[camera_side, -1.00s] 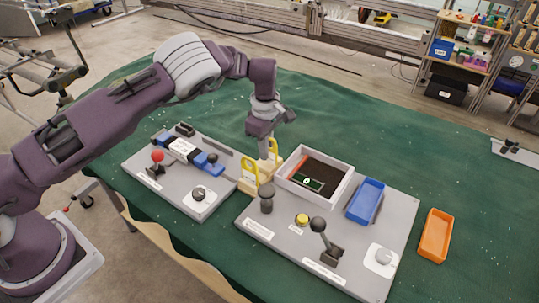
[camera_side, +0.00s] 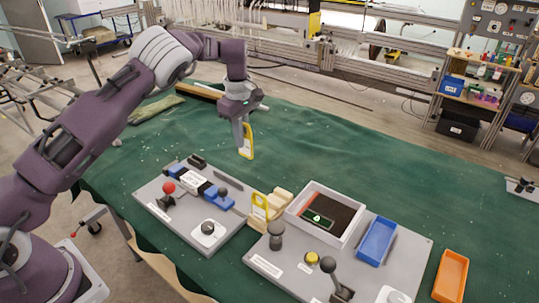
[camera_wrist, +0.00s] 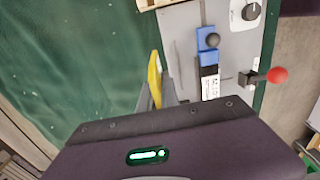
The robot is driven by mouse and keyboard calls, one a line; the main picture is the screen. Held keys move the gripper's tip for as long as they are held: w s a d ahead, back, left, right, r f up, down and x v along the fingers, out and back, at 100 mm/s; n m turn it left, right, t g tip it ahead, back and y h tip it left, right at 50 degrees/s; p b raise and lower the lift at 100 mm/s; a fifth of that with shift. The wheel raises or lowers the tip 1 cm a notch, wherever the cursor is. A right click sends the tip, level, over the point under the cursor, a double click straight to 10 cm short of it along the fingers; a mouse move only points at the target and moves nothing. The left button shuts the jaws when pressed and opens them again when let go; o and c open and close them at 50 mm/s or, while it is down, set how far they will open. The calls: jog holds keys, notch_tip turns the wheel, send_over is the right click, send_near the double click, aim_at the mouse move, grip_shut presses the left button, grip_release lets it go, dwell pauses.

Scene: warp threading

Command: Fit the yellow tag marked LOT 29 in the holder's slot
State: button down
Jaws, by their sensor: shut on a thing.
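My gripper (camera_side: 240,125) is shut on a yellow-framed tag (camera_side: 247,142) and holds it upright in the air, above and apart from the green cloth. In the wrist view the held tag (camera_wrist: 154,75) shows edge-on between the fingers (camera_wrist: 155,98), so its marking cannot be read. The pale wooden holder (camera_side: 281,199) stands between the two grey panels, below and to the right of my gripper. Another yellow tag (camera_side: 260,201) stands upright at the holder's left end. Its marking is too small to read, so I cannot tell which tag is LOT 29.
The left grey panel (camera_side: 160,208) carries a red-knobbed lever (camera_side: 168,188) and a blue slider. The right one carries a white-walled tray (camera_side: 352,233), a black lever (camera_side: 333,270) and a blue bin (camera_side: 377,240). An orange bin (camera_side: 451,277) stands right.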

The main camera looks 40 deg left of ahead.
jog(key=s+a, duration=0.2)
jog(key=a, duration=0.7)
jog(key=s+a, duration=0.2)
jog(key=a, duration=0.7)
jog(key=shift+s+a+f, duration=0.1)
jog(key=shift+a+f, duration=0.05)
jog(key=shift+f, duration=2.5)
jog(key=shift+f, duration=0.2)
jog(key=shift+f, duration=0.2)
jog(key=shift+f, duration=0.15)
jog(key=shift+f, duration=0.8)
jog(key=shift+f, duration=0.1)
jog(key=shift+f, duration=0.35)
